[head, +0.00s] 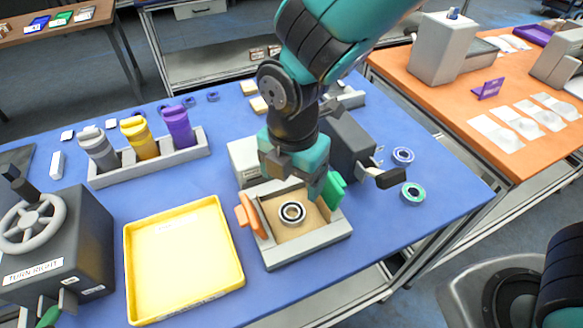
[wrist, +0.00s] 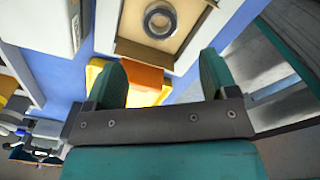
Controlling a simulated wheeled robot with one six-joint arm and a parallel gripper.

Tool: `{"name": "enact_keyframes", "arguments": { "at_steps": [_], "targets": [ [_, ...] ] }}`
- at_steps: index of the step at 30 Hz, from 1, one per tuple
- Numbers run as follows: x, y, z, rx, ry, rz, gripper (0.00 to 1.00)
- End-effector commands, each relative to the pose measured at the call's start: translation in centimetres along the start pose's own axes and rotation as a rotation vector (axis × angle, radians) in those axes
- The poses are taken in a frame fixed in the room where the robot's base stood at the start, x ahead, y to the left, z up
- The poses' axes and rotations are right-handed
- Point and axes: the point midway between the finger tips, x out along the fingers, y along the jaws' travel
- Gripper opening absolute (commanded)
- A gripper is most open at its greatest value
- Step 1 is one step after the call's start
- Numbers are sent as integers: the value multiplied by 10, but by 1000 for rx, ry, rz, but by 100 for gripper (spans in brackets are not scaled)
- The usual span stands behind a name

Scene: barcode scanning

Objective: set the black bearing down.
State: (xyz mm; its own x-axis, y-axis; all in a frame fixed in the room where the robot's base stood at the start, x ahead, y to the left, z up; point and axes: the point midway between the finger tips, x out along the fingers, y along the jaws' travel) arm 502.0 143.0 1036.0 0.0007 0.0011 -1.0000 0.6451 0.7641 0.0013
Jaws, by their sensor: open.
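The black bearing (head: 292,213), a dark ring with a pale rim, lies flat on the brown floor of a grey-walled box (head: 310,246). In the wrist view the bearing (wrist: 160,20) shows at the top, beyond the fingertips and apart from them. My gripper (head: 295,180) is above the back of the box, open and empty; its teal fingers stand wide apart in the wrist view (wrist: 162,65). An orange flap (head: 250,215) stands at the box's left side and a green flap (head: 335,190) at its right. The orange flap (wrist: 145,78) appears between my fingers in the wrist view.
A yellow tray (head: 240,285) lies left of the box, empty. A rack (head: 190,165) with three bottles stands behind it. A dark machine (head: 350,145) is close behind my gripper.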

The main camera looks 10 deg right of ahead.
Motion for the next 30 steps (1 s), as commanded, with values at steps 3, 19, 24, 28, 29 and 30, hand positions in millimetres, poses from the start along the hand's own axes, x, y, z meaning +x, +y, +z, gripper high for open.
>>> {"name": "enact_keyframes", "arguments": {
  "at_steps": [3, 19, 24, 28, 29, 30],
  "targets": [
    [-16, 1, 0, 0, 0, 3, 79],
    [-77, -47, 12, 614, 126, 54, 79],
    [-113, -96, 6, 1204, 267, 51, 79],
    [-128, -123, -4, 1542, 354, 23, 79],
    [-130, -128, -6, 1601, 368, 16, 79],
    [-132, -133, -9, 1664, 385, 6, 79]
  ]
}}
